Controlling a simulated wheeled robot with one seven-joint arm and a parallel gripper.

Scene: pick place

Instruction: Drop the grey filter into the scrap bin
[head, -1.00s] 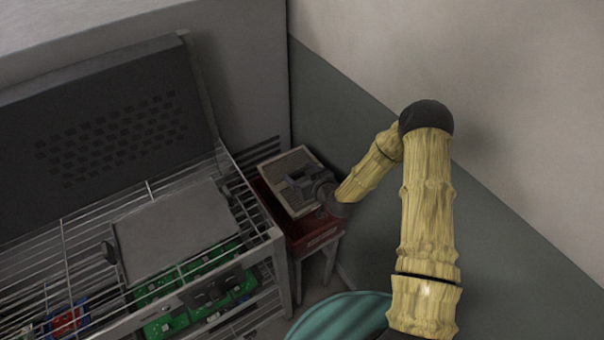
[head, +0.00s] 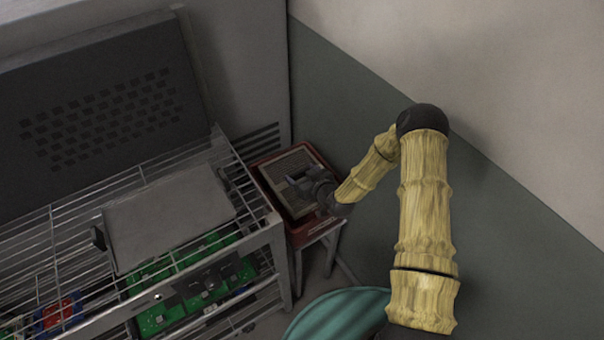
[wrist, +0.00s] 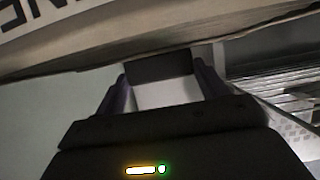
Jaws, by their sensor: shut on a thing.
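My gripper (head: 313,184) is shut on the filter from above. I cannot tell whether the filter touches the bin's floor. My gripper hides part of the filter in the head view.
A wire rack (head: 160,168) stands left of the bin, close beside it. It carries a grey panel (head: 168,215) and green circuit boards (head: 165,275). A wall (head: 400,85) rises behind and right of the bin. A teal round object (head: 335,315) is at the bottom.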

